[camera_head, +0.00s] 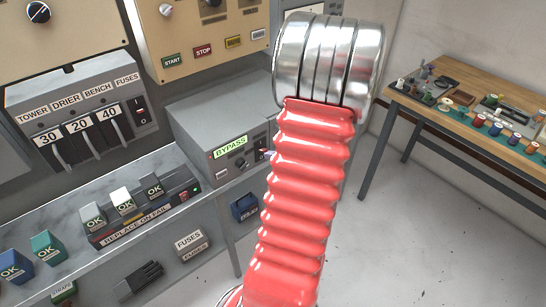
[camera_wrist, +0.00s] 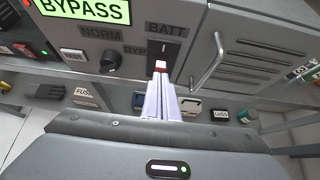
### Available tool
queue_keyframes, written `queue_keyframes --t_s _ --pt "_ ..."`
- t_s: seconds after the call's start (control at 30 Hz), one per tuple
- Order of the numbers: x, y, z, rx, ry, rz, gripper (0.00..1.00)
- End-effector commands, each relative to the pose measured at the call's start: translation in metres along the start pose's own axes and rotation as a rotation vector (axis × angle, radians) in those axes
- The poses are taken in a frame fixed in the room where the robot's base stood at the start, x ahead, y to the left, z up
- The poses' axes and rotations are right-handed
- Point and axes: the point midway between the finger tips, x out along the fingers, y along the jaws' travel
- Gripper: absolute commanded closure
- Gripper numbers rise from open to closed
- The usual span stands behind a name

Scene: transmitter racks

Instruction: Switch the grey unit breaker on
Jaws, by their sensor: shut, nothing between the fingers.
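The grey unit (camera_head: 205,110) stands on the bench with a lit green BYPASS display (camera_head: 230,147). In the wrist view its front (camera_wrist: 190,20) carries the breaker, a dark switch (camera_wrist: 167,48) under the label BATT. My gripper (camera_wrist: 161,72) is shut and empty, its pale fingers pointing at the lower part of this switch. A bit of red shows at the fingertips; I cannot tell whether they touch it. The fingers hide the switch's lower end, so its position is unclear. In the head view my red arm sleeve covers most of the gripper.
A mode knob (camera_wrist: 110,62) and TEST button (camera_wrist: 74,55) sit left of the breaker, and a metal handle (camera_wrist: 208,62) is close on the right. A fuse panel (camera_head: 85,110) with its own switch stands left. A wooden workbench (camera_head: 470,110) is at right; floor between is clear.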

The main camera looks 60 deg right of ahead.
Motion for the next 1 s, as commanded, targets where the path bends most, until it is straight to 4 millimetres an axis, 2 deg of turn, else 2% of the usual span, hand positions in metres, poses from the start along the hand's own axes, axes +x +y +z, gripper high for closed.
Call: queue_keyframes --t_s 0.57,1.0 --pt "-0.005 -0.001 0.007 -0.003 -0.006 -0.002 1.0" --pt "-0.042 0.005 0.021 -0.007 -0.002 0.003 1.0"
